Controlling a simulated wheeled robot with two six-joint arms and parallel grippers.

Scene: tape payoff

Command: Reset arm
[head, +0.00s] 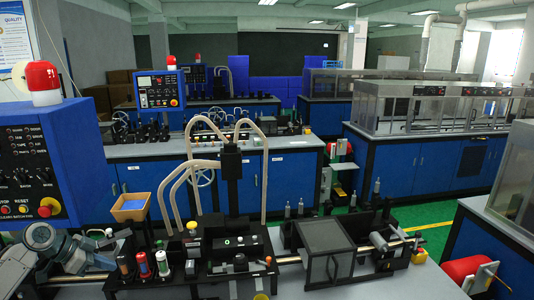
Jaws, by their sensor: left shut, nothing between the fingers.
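My left arm comes in from the lower left, with a blue-grey wrist and silver links. My left gripper (108,243) is at its end, low over the left part of the bench machine (240,285). It is shut and empty, close to the small spools and the black fixtures; whether it touches any of them I cannot tell. My right gripper does not show. A control panel (30,165) with several knobs and buttons stands behind my left arm, at the left edge.
Several small coloured spools (143,264) stand right of my left gripper. A tan bin (130,207) stands behind it. A black post (231,175) with pale curved tubes rises mid-bench.

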